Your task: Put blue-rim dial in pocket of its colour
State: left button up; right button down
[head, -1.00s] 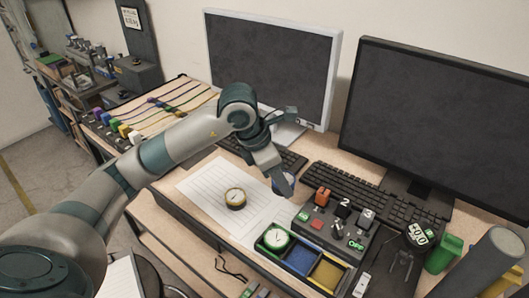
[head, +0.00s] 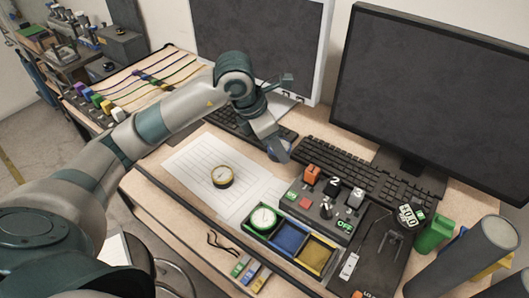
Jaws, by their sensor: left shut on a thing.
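My left gripper (head: 272,140) is shut on the blue-rim dial (head: 279,152) and holds it near the front of the keyboard, to the right of the paper sheet. The dial shows only partly, as the gripper covers some of it. The blue pocket (head: 289,237) is the middle one of three in a dark tray and is empty. A green-rim dial (head: 263,218) lies in the green pocket at its left. The yellow pocket (head: 317,254) at its right is empty. A yellow-rim dial (head: 222,176) lies on the paper sheet (head: 190,162). My right gripper is not in view.
A control box (head: 325,197) with knobs and numbered switches stands just behind the tray. Two monitors and a dark keyboard (head: 380,175) are at the back. A green cup (head: 433,235) stands at right. Coloured cables (head: 150,85) lie at the far left.

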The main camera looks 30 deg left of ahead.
aim_at(275, 159)
pick_arm(q)
notch_tip(275, 159, down, 4)
jog(key=shift+s+r+p, duration=0.15)
jog(key=shift+r+p, duration=0.1)
jog(key=shift+p, duration=0.35)
jog(key=shift+f, duration=0.55)
jog(key=shift+f, duration=0.1)
notch_tip(275, 159, down, 3)
jog(key=shift+r+p, duration=0.2)
jog(key=shift+p, duration=0.5)
jog(key=shift+f, duration=0.6)
